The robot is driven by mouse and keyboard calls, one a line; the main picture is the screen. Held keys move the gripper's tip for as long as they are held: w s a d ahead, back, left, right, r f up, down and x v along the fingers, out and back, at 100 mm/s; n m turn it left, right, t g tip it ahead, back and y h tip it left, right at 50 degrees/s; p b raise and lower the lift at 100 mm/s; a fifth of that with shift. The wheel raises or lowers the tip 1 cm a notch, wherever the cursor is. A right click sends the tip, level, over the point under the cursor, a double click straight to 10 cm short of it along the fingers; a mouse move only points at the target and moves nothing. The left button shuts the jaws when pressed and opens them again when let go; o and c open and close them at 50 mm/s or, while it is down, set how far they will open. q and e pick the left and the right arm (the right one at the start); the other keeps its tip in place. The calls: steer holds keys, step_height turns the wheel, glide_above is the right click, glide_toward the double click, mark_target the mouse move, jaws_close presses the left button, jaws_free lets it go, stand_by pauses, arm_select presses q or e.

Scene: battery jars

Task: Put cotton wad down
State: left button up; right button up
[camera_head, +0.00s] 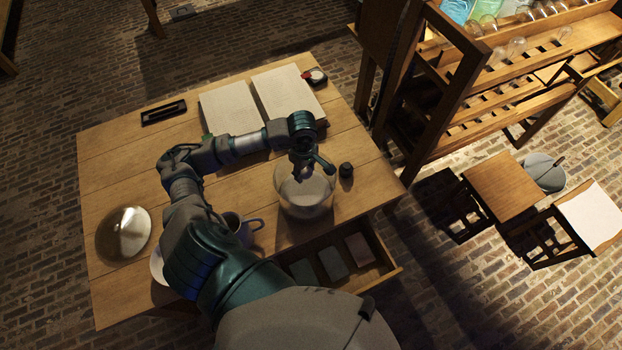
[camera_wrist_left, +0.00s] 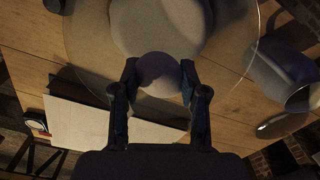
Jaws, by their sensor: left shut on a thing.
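My left gripper (camera_head: 308,170) is above the mouth of a clear glass jar (camera_head: 305,210) near the table's front right. In the left wrist view the gripper (camera_wrist_left: 159,78) is shut on a small round greyish wad, the cotton wad (camera_wrist_left: 160,70). The jar's round rim (camera_wrist_left: 258,40) shows around and beyond the fingers. A larger pale rounded mass (camera_wrist_left: 160,22) lies inside the jar. In the head view the wad is hard to make out behind the fingers. My right gripper is not in view.
The wooden table (camera_head: 105,165) holds an open book (camera_head: 228,108), a dark tray (camera_head: 164,112), a glass lid (camera_head: 128,228), a mug (camera_head: 245,230) and a small black knob-like thing (camera_head: 346,170). An open drawer (camera_head: 385,272) juts out below the jar. A rack (camera_head: 470,90) stands right.

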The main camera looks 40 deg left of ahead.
mark_target(303, 172)
arm_select(q)
steer(key=f, duration=0.2)
steer(key=s+f, duration=0.1)
steer(key=f, duration=0.1)
steer(key=shift+d+f, duration=0.1)
steer(key=shift+w+f, duration=0.1)
steer(key=shift+f, duration=2.05)
steer(key=o, duration=0.8)
step_height(303, 172, up, 12)
steer(key=shift+r, duration=0.1)
